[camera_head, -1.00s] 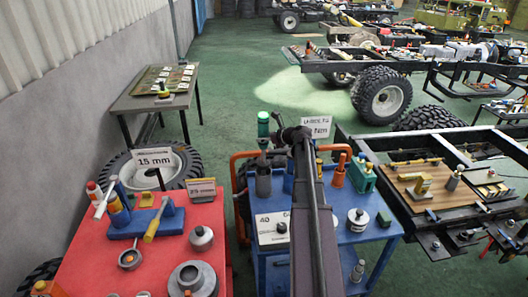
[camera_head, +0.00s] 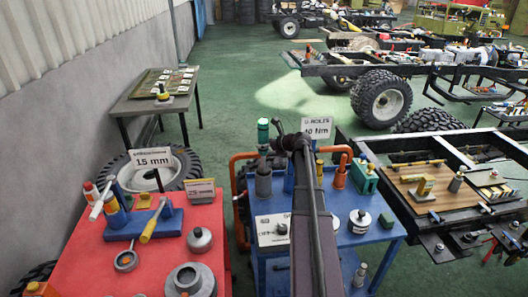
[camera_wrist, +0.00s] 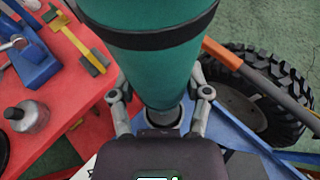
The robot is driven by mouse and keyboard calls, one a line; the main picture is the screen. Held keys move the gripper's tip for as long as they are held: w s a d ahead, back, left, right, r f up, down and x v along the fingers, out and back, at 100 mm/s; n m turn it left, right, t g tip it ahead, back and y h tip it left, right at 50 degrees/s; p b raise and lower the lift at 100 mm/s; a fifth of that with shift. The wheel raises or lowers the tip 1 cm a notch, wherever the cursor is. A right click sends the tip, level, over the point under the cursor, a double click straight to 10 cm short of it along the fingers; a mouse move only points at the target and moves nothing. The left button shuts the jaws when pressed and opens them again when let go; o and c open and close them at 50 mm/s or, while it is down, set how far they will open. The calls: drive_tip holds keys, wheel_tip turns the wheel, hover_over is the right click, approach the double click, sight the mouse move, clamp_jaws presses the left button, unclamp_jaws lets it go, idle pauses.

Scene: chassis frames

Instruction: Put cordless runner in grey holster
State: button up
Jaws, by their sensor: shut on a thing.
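The cordless runner shows in the head view as a green upright cylinder (camera_head: 263,130) above the blue cart. In the wrist view its teal body (camera_wrist: 160,65) with a black band fills the top middle, and a grey tip shows below it. My gripper (camera_wrist: 162,92) is shut on this body, one finger on each side. In the head view my gripper (camera_head: 277,143) is partly hidden by my arm. A grey cylinder (camera_head: 263,182), which looks like the grey holster, stands on the cart directly below the runner in the picture. I cannot tell whether the tip is inside it.
Blue, orange (camera_head: 340,176) and green (camera_head: 364,178) holders stand along the blue cart's (camera_head: 340,238) back edge, with a 10 Nm sign (camera_head: 316,128). A red table (camera_head: 95,255) with tools is at left. A chassis frame (camera_head: 440,165) is at right. An orange rail (camera_wrist: 235,60) borders the cart.

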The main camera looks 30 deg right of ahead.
drive_tip(key=shift+f+b, duration=0.55)
drive_tip(key=shift+f, duration=0.35)
drive_tip(key=o, duration=1.3)
drive_tip(key=shift+o, duration=0.2)
drive_tip(key=shift+s+r, duration=0.1)
drive_tip(key=shift+r, duration=0.1)
drive_tip(key=p+v, duration=0.4)
drive_tip(key=v, duration=0.7)
drive_tip(key=shift+s+d+p, duration=0.2)
drive_tip(key=shift+s+p, duration=0.15)
drive_tip(key=shift+a+r, duration=0.1)
